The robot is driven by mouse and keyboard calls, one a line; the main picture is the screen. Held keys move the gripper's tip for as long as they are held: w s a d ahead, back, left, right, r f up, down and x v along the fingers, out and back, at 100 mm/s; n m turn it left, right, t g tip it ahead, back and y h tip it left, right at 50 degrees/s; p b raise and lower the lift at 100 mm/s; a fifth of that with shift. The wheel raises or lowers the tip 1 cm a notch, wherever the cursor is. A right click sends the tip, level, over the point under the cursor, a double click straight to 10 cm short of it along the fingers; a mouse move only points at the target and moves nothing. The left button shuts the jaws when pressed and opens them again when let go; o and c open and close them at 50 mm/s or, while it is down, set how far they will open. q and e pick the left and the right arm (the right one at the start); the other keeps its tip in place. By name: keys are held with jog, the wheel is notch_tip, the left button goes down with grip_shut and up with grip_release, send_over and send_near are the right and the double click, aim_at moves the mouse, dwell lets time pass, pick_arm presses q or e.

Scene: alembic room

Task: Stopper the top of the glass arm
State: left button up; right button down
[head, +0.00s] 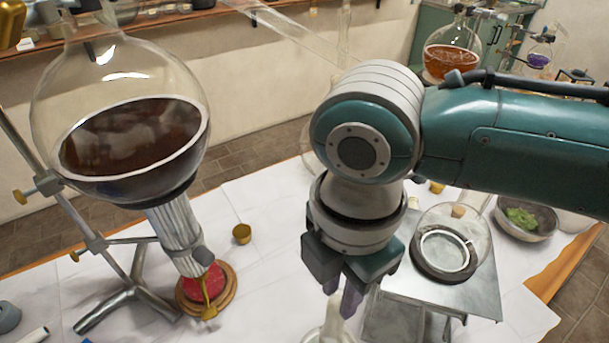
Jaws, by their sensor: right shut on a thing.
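A large round glass flask (125,90) with dark brown liquid stands at the left on a metal stand. A clear glass arm (285,32) slopes down to the right from near its top, which the upper picture edge cuts off. The arm's lower part passes behind my right arm. My right gripper (342,300) points down at the lower middle, well below the glass arm. Its dark fingers are shut on a small pale thing (334,318), largely hidden, so I cannot tell whether it is a stopper. My left gripper is not in view.
A burner (206,288) on a wooden base stands under the flask. A small brass-coloured cup (241,234) is on the white cloth. A round glass vessel (455,236) sits on a metal stand at right, near a bowl of greens (526,218).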

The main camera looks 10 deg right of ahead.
aim_at(338, 297)
jog(key=shift+f, duration=0.2)
dwell(0.5)
jog(key=shift+c, duration=1.1)
grip_release()
jog(key=shift+r+p, duration=0.6)
jog(key=shift+p, duration=0.15)
notch_tip(338, 297, up, 6)
jog(key=p, duration=0.6)
jog(key=shift+f, duration=0.1)
jog(key=shift+a, duration=0.1)
